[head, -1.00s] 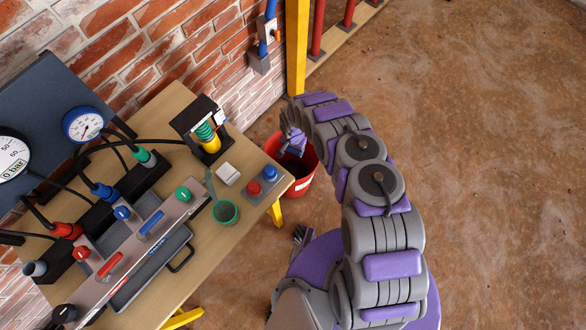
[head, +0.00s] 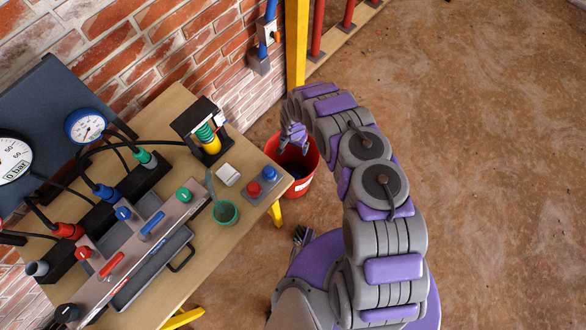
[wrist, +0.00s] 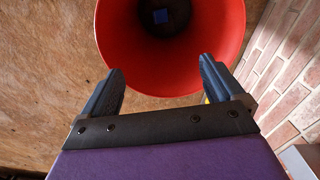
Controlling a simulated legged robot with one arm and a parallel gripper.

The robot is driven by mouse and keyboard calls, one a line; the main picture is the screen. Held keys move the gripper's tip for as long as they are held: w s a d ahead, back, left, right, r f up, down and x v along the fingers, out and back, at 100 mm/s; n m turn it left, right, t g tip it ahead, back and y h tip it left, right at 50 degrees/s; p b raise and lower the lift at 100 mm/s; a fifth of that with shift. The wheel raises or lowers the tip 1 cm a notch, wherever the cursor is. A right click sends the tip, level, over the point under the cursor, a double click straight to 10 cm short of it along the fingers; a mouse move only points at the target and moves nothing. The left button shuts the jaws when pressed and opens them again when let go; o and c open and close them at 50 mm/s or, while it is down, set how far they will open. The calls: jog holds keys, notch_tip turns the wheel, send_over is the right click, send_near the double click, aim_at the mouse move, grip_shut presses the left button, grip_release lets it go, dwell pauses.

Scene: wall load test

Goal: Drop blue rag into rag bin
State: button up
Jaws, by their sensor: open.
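The rag bin is a red bucket (head: 301,178) on the floor beside the right end of the workbench. In the wrist view its open mouth (wrist: 215,72) fills the top middle. A small blue patch, which looks like the blue rag (wrist: 161,16), lies deep inside on the dark bottom. My gripper (wrist: 160,82) is open, with nothing between its two fingers, which point at the near rim of the bin. In the head view my gripper (head: 290,142) hangs over the bin's mouth and hides part of it.
The wooden workbench (head: 180,110) holds gauges, hoses, valve handles, a green cup (head: 225,212) and a red-and-blue button box (head: 262,182). A yellow post (head: 297,45) and brick wall stand behind the bin. The brown floor (head: 490,150) to the right is clear.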

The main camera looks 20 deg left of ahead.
notch_tip(320, 180, up, 14)
jog(key=p, duration=0.3)
jog(key=shift+f, duration=0.15)
dwell(0.4)
